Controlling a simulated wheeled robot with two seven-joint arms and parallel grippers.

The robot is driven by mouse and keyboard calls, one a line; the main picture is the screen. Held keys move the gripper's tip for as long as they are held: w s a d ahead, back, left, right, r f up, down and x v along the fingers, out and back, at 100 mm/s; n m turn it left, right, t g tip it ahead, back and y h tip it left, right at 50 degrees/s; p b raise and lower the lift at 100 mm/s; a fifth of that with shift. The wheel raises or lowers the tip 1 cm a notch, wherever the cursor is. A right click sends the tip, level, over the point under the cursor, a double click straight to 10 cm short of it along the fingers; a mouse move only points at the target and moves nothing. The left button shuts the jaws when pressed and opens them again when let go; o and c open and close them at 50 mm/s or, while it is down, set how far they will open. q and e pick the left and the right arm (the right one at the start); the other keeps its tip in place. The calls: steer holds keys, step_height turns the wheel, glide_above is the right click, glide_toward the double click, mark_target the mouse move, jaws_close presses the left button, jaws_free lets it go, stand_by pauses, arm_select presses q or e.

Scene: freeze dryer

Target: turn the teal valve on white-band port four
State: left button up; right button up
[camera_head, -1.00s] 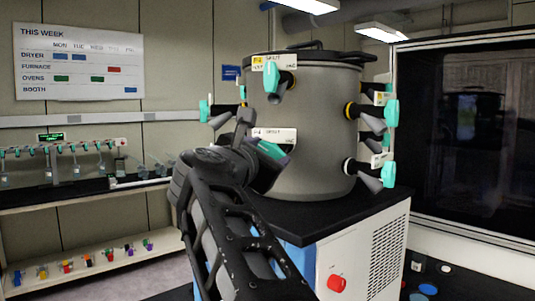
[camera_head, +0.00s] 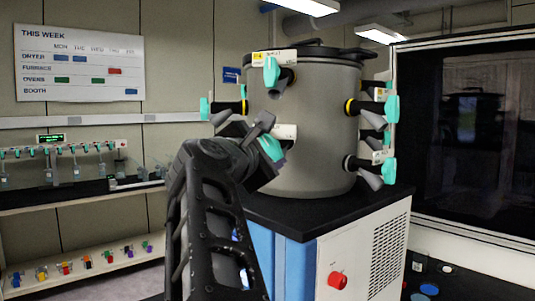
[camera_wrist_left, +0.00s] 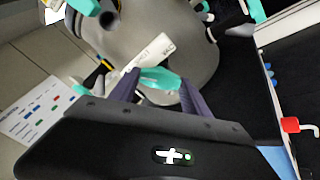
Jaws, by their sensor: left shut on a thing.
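The grey drum (camera_head: 315,150) of the freeze dryer carries several teal valves on its side. My left gripper (camera_head: 268,146) is at the lower front port and shut on its teal valve (camera_head: 272,148). In the left wrist view the same teal valve (camera_wrist_left: 160,79) sits between the two fingers of the left gripper (camera_wrist_left: 160,88). The white label (camera_head: 286,132) above this valve is partly covered by my gripper. Its port body is mostly hidden. My right gripper is not in view.
Another teal valve (camera_head: 271,71) with a yellow-marked label (camera_head: 275,56) is directly above. More teal valves (camera_head: 389,171) stick out on the right side, and one (camera_head: 205,108) on the left. A red knob (camera_head: 337,280) is on the cabinet front (camera_head: 368,250).

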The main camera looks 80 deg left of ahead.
arm_select(q)
steer(key=m+b, duration=0.1)
steer(key=m, duration=0.2)
steer(key=shift+f+m, duration=0.1)
steer(key=shift+m, duration=0.2)
steer(key=shift+m+b, duration=0.65)
steer(key=shift+m, duration=0.95)
steer(key=o, duration=1.4)
steer(key=shift+b+v, duration=0.8)
steer(key=shift+v, duration=3.1)
